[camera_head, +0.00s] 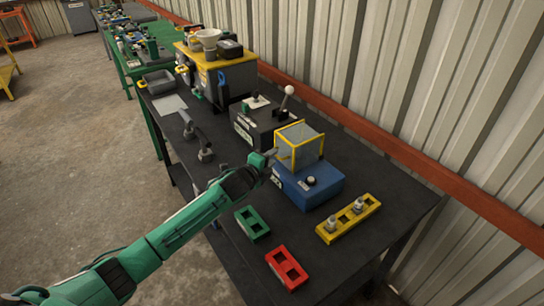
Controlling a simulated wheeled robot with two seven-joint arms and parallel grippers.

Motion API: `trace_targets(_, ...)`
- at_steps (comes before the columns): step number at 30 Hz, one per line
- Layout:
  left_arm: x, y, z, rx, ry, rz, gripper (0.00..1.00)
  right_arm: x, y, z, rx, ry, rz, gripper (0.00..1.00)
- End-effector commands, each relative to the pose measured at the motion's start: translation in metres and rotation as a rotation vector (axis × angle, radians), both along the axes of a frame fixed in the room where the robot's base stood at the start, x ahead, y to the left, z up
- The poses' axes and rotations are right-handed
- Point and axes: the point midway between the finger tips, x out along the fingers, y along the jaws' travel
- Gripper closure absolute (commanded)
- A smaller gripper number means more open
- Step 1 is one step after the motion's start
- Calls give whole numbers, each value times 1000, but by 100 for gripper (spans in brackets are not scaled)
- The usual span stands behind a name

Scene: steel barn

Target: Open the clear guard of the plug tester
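The plug tester is a blue box (312,186) with a dark round knob on its front part. Its clear guard (299,147), a see-through box with yellow edges, sits over the back part and looks closed. My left gripper (270,157) is at the guard's left side, close to its lower yellow edge. Whether it touches the guard, I cannot tell. Its fingers are small and partly hidden, so their opening does not show. My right gripper is not in view.
A yellow rack (337,226) with grey plugs, a red tray (287,267) and a green tray (252,223) lie on the dark table (384,208). A dark lever machine (257,124) stands behind the tester. A ribbed wall with a red rail (408,161) borders the right.

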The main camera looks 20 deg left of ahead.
Motion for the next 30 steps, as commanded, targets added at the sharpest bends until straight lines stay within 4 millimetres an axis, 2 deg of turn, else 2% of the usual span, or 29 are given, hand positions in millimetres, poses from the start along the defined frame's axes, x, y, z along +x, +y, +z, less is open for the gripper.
trace_targets(4,7,-2,-1,-1,1,0,70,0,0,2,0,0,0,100)
trace_targets(13,8,-3,-2,0,1,0,70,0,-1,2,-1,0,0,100)
trace_targets(14,8,-3,-2,0,1,0,72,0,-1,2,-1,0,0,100)
trace_targets(18,8,-3,-2,-1,1,0,99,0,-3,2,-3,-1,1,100)
trace_targets(30,12,-3,2,8,9,0,100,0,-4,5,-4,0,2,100)
